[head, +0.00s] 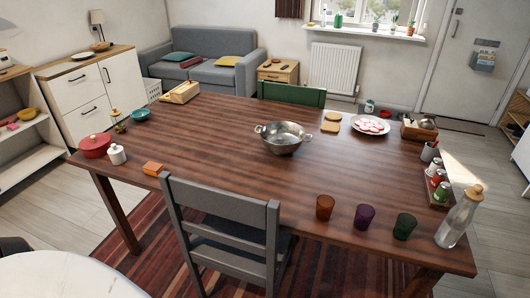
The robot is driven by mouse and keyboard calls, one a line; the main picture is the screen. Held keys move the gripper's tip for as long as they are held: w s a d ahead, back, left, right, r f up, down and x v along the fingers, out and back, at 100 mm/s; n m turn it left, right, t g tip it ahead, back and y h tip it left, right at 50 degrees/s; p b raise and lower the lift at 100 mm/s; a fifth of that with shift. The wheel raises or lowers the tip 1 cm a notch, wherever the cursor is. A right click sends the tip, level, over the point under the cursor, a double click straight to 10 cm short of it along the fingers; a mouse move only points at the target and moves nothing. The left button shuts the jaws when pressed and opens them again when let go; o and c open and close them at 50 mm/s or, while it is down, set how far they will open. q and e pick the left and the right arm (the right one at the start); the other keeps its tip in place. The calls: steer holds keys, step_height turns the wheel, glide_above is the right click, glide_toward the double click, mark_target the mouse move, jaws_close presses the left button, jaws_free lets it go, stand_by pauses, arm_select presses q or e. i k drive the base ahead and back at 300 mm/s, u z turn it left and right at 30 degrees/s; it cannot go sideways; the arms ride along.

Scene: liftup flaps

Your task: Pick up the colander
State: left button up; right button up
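The colander (283,139) is a shiny metal bowl with two side handles. It stands upright near the middle of the brown wooden dining table (220,135), towards the far side. Its bowl looks empty. Nothing touches it from above. Neither my left nor my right gripper shows in the head view.
A grey chair (222,207) stands at the table's near side and a green chair (291,95) at the far side. Three coloured glasses, including a purple one (363,217), and a bottle (459,218) stand at the near right. A red pot (95,146) is far left.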

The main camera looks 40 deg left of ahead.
mark_target(283, 138)
steer(key=k, duration=0.05)
steer(key=u, duration=1.4)
